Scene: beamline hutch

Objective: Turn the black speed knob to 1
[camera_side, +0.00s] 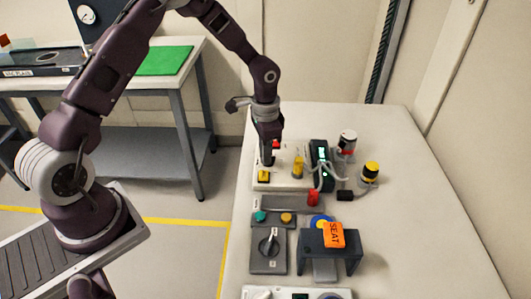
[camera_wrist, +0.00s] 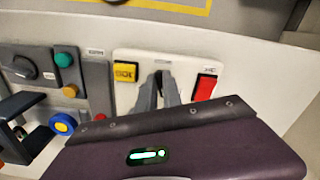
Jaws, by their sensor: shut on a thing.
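My gripper (camera_side: 268,157) points down at a white panel (camera_side: 290,184) near the table's far left part. In the wrist view its two grey fingers (camera_wrist: 160,80) are shut on a small dark knob in the middle of that panel (camera_wrist: 124,93). The fingers hide most of the knob, so its pointer and the number it faces cannot be read. The yellow button also shows in the side view (camera_side: 263,176).
A grey box with another dark rotary knob (camera_side: 268,243) stands nearer the camera. Beside it are an orange-tagged dark bracket (camera_side: 334,235) and green (camera_side: 261,216) and yellow buttons. The table's right side is clear.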

